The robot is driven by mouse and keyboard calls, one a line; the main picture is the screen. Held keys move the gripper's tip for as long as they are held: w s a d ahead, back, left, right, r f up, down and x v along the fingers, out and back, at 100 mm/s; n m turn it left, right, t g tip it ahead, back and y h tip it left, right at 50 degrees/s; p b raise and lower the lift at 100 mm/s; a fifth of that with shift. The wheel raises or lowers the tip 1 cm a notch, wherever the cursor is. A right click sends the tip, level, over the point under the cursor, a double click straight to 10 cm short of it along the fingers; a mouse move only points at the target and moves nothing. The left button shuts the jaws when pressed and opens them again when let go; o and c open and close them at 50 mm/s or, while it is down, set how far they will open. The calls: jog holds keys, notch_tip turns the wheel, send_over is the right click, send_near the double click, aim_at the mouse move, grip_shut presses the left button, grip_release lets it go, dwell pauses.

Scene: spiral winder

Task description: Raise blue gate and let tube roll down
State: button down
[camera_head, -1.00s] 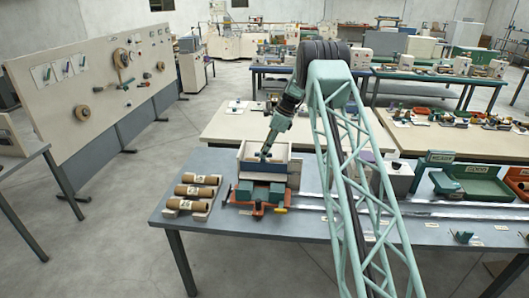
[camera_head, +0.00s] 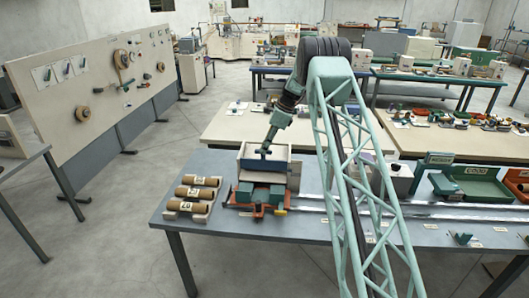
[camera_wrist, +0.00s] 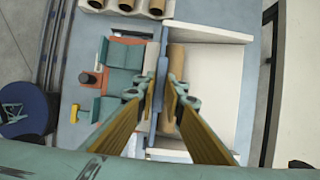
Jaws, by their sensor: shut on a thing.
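The blue gate (camera_wrist: 162,70) is a thin upright plate at the mouth of a cream-walled chute (camera_wrist: 215,90). It also shows at the front of the chute in the head view (camera_head: 253,164). My gripper (camera_wrist: 163,88) is shut on the gate's upper edge, one finger on each side; it also shows in the head view (camera_head: 264,151). A brown tube (camera_wrist: 176,58) lies along the chute side of the gate, partly hidden by my right finger. The gate's lower edge is not clear.
Labelled brown tubes (camera_head: 196,193) rest on a white rack at the left. Metal rails (camera_head: 420,208) run to the right.

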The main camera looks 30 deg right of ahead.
jog(key=shift+w+r+p, duration=0.1)
jog(key=shift+r+p, duration=0.6)
jog(key=shift+r, duration=1.7)
jog(key=c, duration=2.7)
grip_release()
jog(key=shift+r, duration=0.1)
jog(key=shift+v, duration=5.85)
jog(key=shift+d, duration=0.15)
